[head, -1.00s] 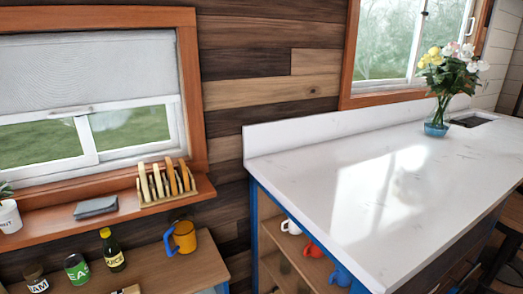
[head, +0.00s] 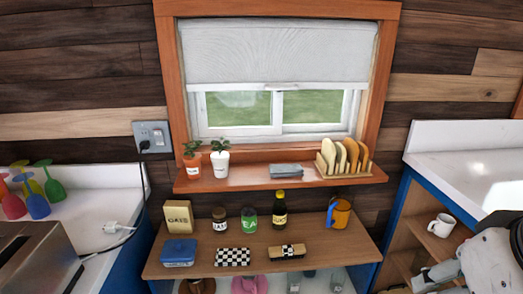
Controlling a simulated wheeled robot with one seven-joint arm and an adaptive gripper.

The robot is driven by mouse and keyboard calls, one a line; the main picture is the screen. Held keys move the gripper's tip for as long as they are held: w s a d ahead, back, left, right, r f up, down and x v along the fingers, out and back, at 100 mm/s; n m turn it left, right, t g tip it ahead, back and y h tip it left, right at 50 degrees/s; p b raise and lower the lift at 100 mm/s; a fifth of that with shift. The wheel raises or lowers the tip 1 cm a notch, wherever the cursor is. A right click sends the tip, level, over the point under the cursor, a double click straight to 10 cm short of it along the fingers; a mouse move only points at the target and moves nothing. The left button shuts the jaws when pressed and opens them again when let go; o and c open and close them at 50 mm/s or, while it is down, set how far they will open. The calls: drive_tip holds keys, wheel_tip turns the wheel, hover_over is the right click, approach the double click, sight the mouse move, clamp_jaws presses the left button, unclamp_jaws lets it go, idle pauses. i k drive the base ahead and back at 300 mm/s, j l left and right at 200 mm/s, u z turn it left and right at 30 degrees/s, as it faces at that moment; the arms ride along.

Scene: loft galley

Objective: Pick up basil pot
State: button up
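Two small potted plants stand upright at the left end of the wooden window sill in the head view. One is a terracotta-coloured pot (head: 192,167) with a pale label and green leaves. The other is a white pot (head: 220,165) with dark lettering and green leaves, just to its right. The lettering is too small to read, so I cannot tell which is the basil pot. Part of my arm shows at the bottom right corner, well away from the pots.
The sill (head: 252,181) also holds a grey folded cloth (head: 286,170) and a rack of boards (head: 342,158). A toaster (head: 35,262) and coloured glasses stand left.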

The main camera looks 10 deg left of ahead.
sight(192, 161)
drive_tip(key=u, duration=0.95)
drive_tip(key=i, duration=0.6)
drive_tip(key=i+l, duration=0.15)
drive_tip(key=i, duration=0.4)
drive_tip(key=i+j+u, duration=0.05)
